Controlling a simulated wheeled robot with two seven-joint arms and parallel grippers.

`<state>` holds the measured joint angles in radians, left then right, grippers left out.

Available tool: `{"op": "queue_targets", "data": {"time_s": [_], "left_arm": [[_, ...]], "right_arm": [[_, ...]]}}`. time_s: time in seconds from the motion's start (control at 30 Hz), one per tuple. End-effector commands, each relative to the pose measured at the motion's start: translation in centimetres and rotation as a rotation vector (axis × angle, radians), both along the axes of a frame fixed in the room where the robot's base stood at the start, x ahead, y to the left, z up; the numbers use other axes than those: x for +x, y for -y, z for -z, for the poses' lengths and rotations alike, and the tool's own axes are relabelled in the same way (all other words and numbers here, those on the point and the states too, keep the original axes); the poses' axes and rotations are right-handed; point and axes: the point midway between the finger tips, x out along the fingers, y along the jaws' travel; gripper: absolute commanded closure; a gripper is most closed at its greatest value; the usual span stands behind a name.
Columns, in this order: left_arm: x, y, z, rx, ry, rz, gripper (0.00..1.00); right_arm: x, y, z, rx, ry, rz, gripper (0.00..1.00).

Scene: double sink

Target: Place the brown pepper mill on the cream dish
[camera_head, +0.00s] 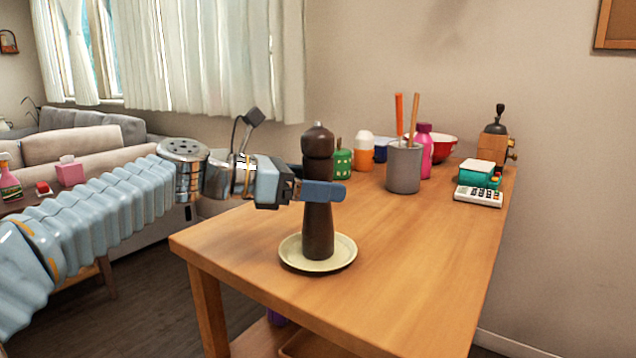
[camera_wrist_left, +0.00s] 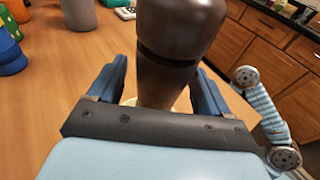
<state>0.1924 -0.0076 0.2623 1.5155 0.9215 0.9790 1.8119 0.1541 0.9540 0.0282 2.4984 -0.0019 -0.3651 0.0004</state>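The brown pepper mill (camera_head: 318,228) stands upright in the head view, its base resting within the cream dish (camera_head: 345,258) near the table's front left corner. My left gripper (camera_head: 322,191) is at the mill's upper middle, below its round head, with a blue finger crossing in front of it. In the left wrist view the mill (camera_wrist_left: 172,35) is between the two fingers (camera_wrist_left: 160,82). Table shows between the left finger and the mill, so the fingers look open around it. A sliver of the dish shows below. My right gripper is not clearly in view.
Behind the mill on the wooden table (camera_head: 410,260) are a green jar (camera_head: 343,163), an orange-and-white bottle (camera_head: 364,150), a grey utensil cup (camera_head: 403,168), a pink bottle (camera_head: 425,150) and a calculator (camera_head: 479,195). The table's front right is clear.

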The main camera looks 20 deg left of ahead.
Motion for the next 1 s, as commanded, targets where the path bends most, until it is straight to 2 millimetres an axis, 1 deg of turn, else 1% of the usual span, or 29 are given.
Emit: {"op": "queue_targets", "data": {"time_s": [0.13, 0.2, 0.27, 0.37, 0.6, 0.7, 0.83, 1.0], "left_arm": [[0.0, 0.0, 0.0, 0.000, 0.000, 0.000, 0.21], [0.0, 0.0, -0.4, 0.000, 0.000, 0.000, 0.21], [-0.2, -0.4, -0.4, 0.000, 0.000, -0.002, 0.21], [-1.1, -1.8, -0.7, 0.000, 0.000, -0.003, 0.21], [-4.2, -6.4, -1.9, 0.000, 0.001, -0.004, 0.21], [-5.2, -8.0, -2.3, 0.000, 0.000, -0.003, 0.21], [-6.1, -9.3, -2.6, 0.000, 0.000, -0.002, 0.21], [-6.5, -9.8, -2.7, 0.000, 0.000, 0.000, 0.21]], "right_arm": [[0.0, 0.0, 0.0, 0.000, 0.000, 0.000, 0.57], [0.0, 0.0, -0.3, 0.000, 0.000, 0.000, 0.57], [0.0, 0.0, -0.1, 0.000, 0.000, 0.000, 0.57], [0.0, 0.0, 0.0, 0.000, 0.000, 0.000, 0.57], [0.0, 0.0, 0.0, 0.000, 0.000, 0.000, 0.57], [0.0, 0.0, 0.0, 0.000, 0.000, 0.000, 0.57], [0.0, 0.0, -0.1, 0.000, 0.000, 0.000, 0.57], [0.0, 0.0, -0.1, 0.000, 0.000, 0.000, 0.57]]}}
